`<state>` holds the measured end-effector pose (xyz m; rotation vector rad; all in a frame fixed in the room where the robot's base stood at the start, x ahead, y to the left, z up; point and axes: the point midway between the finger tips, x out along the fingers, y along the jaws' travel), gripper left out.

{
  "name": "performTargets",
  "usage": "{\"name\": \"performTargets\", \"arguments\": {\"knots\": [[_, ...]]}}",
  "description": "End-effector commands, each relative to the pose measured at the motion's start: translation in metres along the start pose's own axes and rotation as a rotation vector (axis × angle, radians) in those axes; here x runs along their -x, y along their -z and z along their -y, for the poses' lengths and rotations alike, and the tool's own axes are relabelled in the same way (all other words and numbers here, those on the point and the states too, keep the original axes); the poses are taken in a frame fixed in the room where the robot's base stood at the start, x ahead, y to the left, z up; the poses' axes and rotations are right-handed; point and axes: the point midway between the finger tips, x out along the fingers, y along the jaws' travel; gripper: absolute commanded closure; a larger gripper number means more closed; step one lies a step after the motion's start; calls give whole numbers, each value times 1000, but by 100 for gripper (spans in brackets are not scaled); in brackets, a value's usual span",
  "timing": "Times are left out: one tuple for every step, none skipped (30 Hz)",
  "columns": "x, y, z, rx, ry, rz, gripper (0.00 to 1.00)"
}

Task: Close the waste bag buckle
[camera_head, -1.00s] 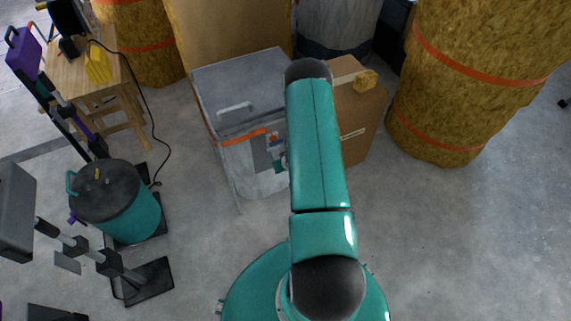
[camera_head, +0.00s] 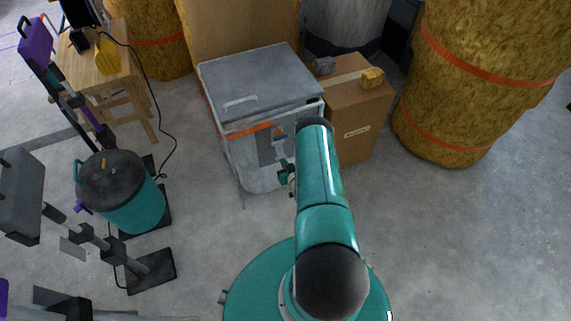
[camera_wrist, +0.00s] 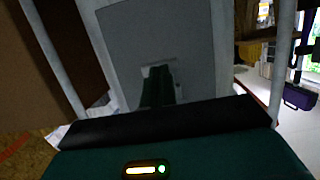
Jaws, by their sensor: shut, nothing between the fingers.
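The waste bag (camera_head: 238,165) is a pale, box-shaped bag in a light frame with a flat grey lid (camera_head: 260,80). An orange strip (camera_head: 248,129) runs along its upper front edge. A small orange and blue piece (camera_head: 279,133), possibly part of the buckle, sits at the strip's right end above a grey front panel. My gripper (camera_head: 284,165) is just in front of that panel, partly hidden by my arm. In the wrist view its green fingers (camera_wrist: 158,82) are together and empty, pointing at the grey panel (camera_wrist: 190,40). Contact cannot be told.
A cardboard box (camera_head: 365,110) stands right of the bag. A teal bin (camera_head: 130,205) and stands are at the left, with a wooden table (camera_head: 105,70) behind. The floor (camera_head: 460,240) at front right is clear.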

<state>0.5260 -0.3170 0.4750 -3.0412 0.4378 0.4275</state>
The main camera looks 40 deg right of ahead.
Motion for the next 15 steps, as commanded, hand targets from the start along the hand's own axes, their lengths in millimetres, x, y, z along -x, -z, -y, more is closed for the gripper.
{"name": "performTargets", "arguments": {"knots": [[-1,-2,0,0,1,2,100],[-2,-2,0,0,1,2,100],[-2,-3,0,0,1,3,100],[-3,-3,0,-1,0,3,100],[-3,-4,0,0,0,4,100],[-3,-4,0,0,0,4,100],[-3,-4,0,0,0,4,100],[-4,-4,0,0,0,5,100],[-4,-4,0,0,0,5,100],[-4,-4,0,0,0,6,100],[-4,-4,0,0,0,6,100],[-5,-4,0,0,0,7,100],[-5,-5,0,0,-1,7,100],[-5,-5,0,0,-1,7,100],[-5,-5,0,0,-1,8,100]]}}
